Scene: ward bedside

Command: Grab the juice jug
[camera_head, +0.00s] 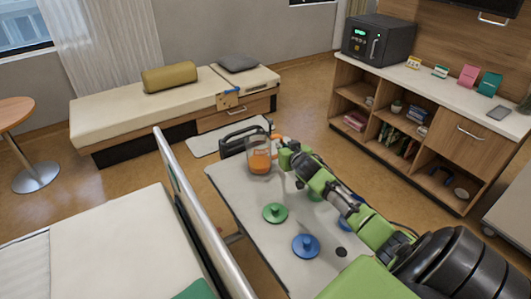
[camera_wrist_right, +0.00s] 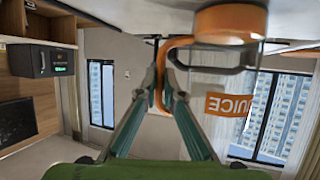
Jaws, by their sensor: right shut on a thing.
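The juice jug (camera_head: 260,162) is a clear jug with orange juice low inside. In the head view it appears upright over the far end of the grey table (camera_head: 245,195); I cannot tell whether it touches the table. In the right wrist view, which looks upside down, the jug shows its orange label (camera_wrist_right: 231,105) and orange handle (camera_wrist_right: 160,75). My right gripper (camera_head: 279,143) is at the jug's right side, and its fingers (camera_wrist_right: 163,88) are shut on the handle. My left gripper is not in view.
Green (camera_head: 275,212) and blue (camera_head: 306,245) knobbed discs lie on the table nearer me, partly under my right arm. A black handled object (camera_head: 232,146) is just behind the jug. A bed rail (camera_head: 195,205) runs along the table's left.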

